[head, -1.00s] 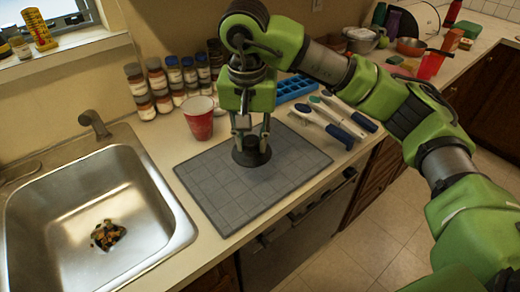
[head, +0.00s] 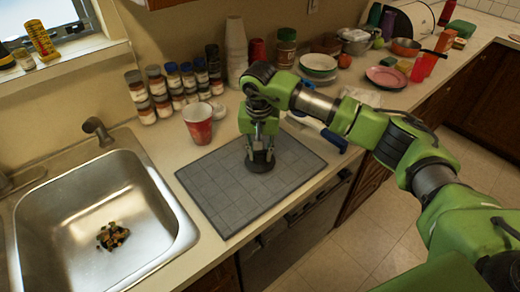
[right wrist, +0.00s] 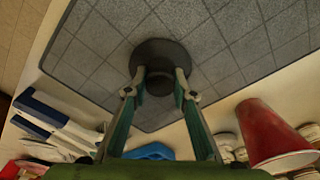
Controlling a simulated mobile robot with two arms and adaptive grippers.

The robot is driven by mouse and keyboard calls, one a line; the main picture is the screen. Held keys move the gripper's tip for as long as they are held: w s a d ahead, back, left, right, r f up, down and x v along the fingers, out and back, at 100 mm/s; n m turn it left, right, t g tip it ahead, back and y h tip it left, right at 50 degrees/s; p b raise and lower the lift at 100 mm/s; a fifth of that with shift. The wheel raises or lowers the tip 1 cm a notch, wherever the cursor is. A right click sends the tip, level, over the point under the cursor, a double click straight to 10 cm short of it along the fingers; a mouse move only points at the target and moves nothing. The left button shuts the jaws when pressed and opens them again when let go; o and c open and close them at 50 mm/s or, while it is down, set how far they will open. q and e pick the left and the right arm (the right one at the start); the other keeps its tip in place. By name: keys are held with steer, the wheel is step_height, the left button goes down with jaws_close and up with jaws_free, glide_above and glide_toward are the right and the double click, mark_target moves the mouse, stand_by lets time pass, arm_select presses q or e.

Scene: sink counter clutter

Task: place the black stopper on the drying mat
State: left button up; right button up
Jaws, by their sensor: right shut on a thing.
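The black stopper (head: 260,165) is a dark round disc with a raised knob. It rests on, or is just above, the grey drying mat (head: 215,190), near the mat's middle towards the back. My right gripper (head: 261,149) points down and is shut on the stopper's knob. In the right wrist view the stopper (right wrist: 160,47) lies flat against the mat (right wrist: 235,35), with the fingertips (right wrist: 160,80) on both sides of its knob. I cannot tell whether a small gap is left under the disc. My left gripper is not in view.
A red cup (head: 198,125) stands behind the mat's back left corner. Several spice jars (head: 172,90) line the wall. The sink (head: 100,215) is at left with debris in it. Brushes with blue handles (head: 325,135) lie right of the mat. The mat's front left is clear.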

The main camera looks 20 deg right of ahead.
steer(key=o, duration=0.7)
steer(key=shift+f, duration=0.1)
steer(key=o, duration=0.4)
